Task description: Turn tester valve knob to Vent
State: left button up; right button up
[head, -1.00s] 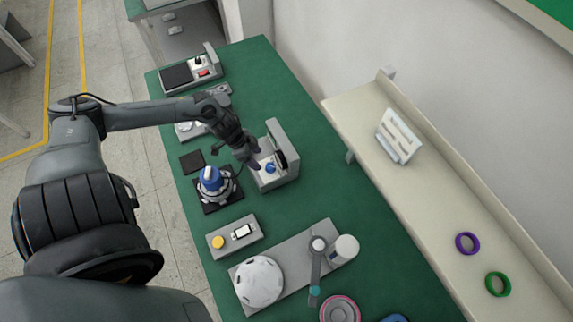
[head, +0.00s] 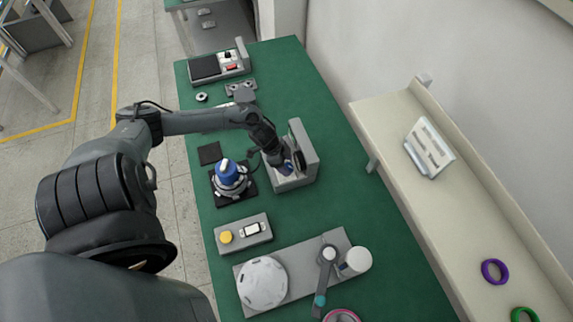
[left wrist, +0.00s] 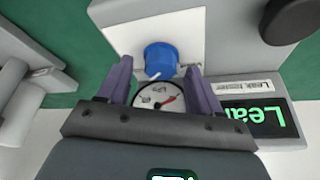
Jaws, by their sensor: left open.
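The leak tester (head: 306,157) is a grey box with an upright back on the green bench. In the left wrist view, its blue valve knob (left wrist: 160,58) sits on a white panel, with a white pointer mark toward the lower left. A round gauge (left wrist: 158,97) with a red needle is below the knob, and a display (left wrist: 255,118) shows green letters reading "Leak". My left gripper (head: 282,168) is at the tester. Its two purple fingers (left wrist: 160,82) are open, one on each side of the knob and apart from it. The knob is hidden in the head view.
A blue-topped hub unit (head: 229,175) stands on a black pad just left of the tester. A control box (head: 242,233) with a yellow button is nearer. A plate with a white dome (head: 263,284) lies at the front. The bench right of the tester is clear.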

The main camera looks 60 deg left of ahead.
pick_arm(q)
jog(key=shift+w+d+f, duration=0.15)
jog(key=shift+w+f, duration=0.05)
jog(key=shift+f, duration=0.25)
jog(key=c, duration=1.1)
jog(key=shift+o, duration=0.2)
jog(key=shift+r+n+p, duration=0.2)
jog(key=shift+n+p, duration=0.1)
jog(key=shift+p, duration=0.4)
jog(key=n+p, duration=0.1)
jog(key=p, duration=0.1)
jog(key=n+y+p, duration=0.1)
jog(key=n+p, duration=0.1)
jog(key=p, duration=0.1)
jog(key=n+y+p, duration=0.1)
jog(key=n+p, duration=0.1)
jog(key=p, duration=0.1)
jog(key=shift+s+d+r+t, duration=0.1)
jog(key=shift+d+t, duration=0.15)
jog(key=shift+t, duration=0.15)
jog(key=shift+n+y+p, duration=0.4)
jog(key=shift+n+p, duration=0.6)
jog(key=shift+n, duration=0.1)
jog(key=shift+f+n+y+p, duration=0.25)
jog(key=shift+n+y+p, duration=0.05)
jog(key=shift+n+p, duration=0.3)
